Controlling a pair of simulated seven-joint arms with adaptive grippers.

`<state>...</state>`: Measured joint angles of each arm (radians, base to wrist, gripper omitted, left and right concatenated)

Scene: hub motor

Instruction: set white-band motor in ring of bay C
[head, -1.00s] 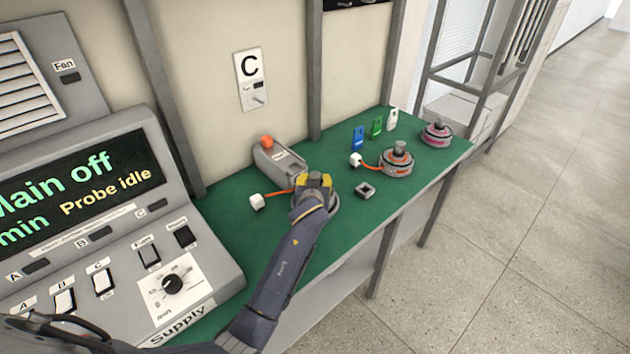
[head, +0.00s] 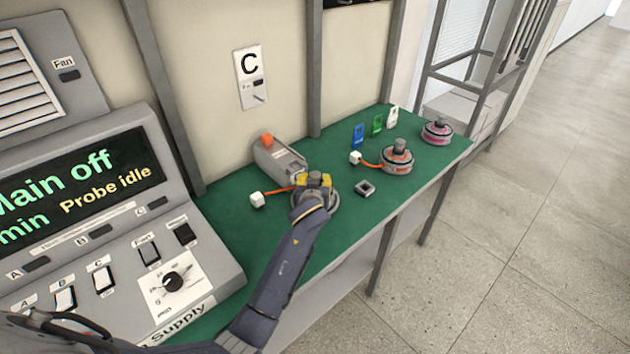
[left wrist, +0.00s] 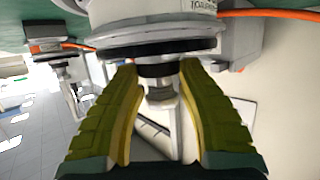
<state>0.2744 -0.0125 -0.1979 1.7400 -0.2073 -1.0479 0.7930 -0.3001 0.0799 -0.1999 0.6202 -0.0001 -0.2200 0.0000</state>
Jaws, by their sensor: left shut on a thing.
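My left gripper (head: 316,180) is over the bench below the C sign. Its yellow fingers (left wrist: 153,105) are shut on the top stub of a motor (left wrist: 150,32), which has a pale, lettered band in the left wrist view. In the head view only the edge of this motor (head: 333,203) shows round my gripper. An orange cable (head: 282,190) runs from it to a white plug (head: 257,199) lying on the bench. The bay C sign (head: 251,78) is on the wall. The ring is hidden, and I cannot tell whether the motor sits in it. My right gripper is not in view.
A grey box with an orange button (head: 279,160) stands close behind my gripper. A small square socket (head: 365,188), an orange-band motor (head: 397,158), a pink-band motor (head: 437,132) and blue, green and white tags lie to the right. A control console (head: 110,230) fills the left.

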